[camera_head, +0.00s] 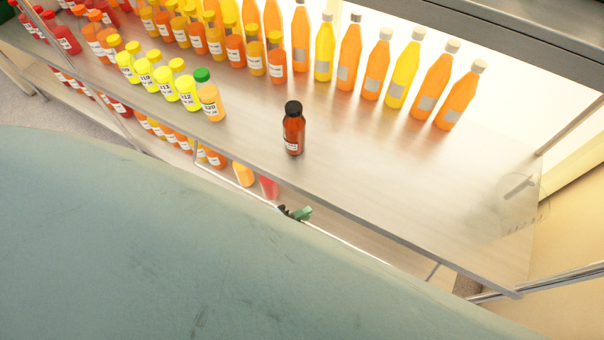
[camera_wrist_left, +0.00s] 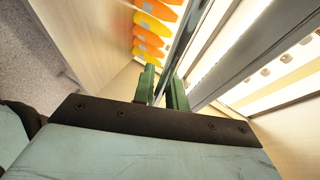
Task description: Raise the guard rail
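The guard rail (camera_head: 349,245) is a thin metal bar along the front of the shelf (camera_head: 400,215). It sits low, below the shelf's front edge, with a short upright at its left end. My left gripper (camera_head: 292,212) is at the rail near its middle, its green fingertips just showing past my large teal arm. In the left wrist view the two green fingers (camera_wrist_left: 163,90) are close together, with the metal bar running between them. The gripper looks shut on the rail. My arm hides part of the rail. My right gripper is in neither view.
A dark brown bottle with a black cap (camera_head: 293,130) stands alone near the shelf's front edge. Rows of yellow, orange and red bottles fill the left and back. The shelf's right front is clear. More bottles (camera_head: 152,125) stand on the level below.

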